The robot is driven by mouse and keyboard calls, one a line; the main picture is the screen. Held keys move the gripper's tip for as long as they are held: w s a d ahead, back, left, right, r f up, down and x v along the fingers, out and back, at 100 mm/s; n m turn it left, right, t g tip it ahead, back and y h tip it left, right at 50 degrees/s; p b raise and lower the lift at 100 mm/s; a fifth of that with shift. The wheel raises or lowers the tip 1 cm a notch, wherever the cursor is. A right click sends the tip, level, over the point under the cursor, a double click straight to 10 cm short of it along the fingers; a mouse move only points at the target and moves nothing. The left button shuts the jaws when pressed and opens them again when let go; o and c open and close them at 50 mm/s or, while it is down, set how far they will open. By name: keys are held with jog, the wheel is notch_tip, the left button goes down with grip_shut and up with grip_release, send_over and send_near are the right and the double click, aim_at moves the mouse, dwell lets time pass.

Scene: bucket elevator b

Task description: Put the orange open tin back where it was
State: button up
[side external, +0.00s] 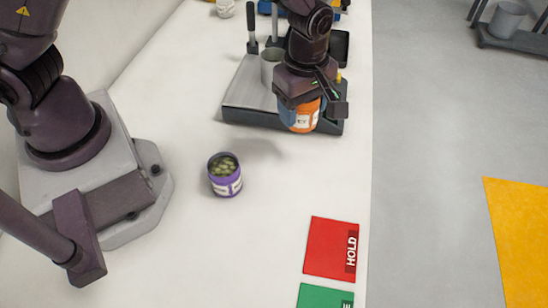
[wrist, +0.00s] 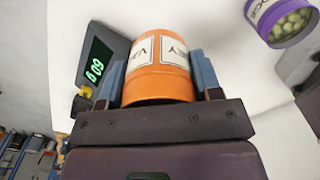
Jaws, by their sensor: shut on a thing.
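The orange tin (side external: 303,118) is held by my gripper (side external: 302,108) over the front right of the scale in the side external view. In the wrist view the orange tin (wrist: 156,82), with white labels, sits between the blue fingers of my gripper (wrist: 160,76). The fingers are shut on its two sides. The tin appears to be off the surface, but its exact gap to the scale is unclear. Its opening and contents are hidden.
A purple tin (side external: 225,178) of green pieces stands open on the white table. The scale (side external: 243,92) carries a grey cup (side external: 271,68) and has a lit green display (wrist: 96,60). A red HOLD mat (side external: 330,245) and a green mat (side external: 324,296) lie near the right edge.

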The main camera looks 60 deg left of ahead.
jog(key=s+a+f+m, duration=0.1)
jog(key=s+f, duration=0.1)
jog(key=s, duration=0.3)
send_over(274, 161)
jog(key=shift+m, duration=0.4)
notch_tip(274, 161, down, 4)
jog(key=shift+f, duration=2.05)
jog(key=shift+f, duration=0.1)
jog(key=o, duration=1.3)
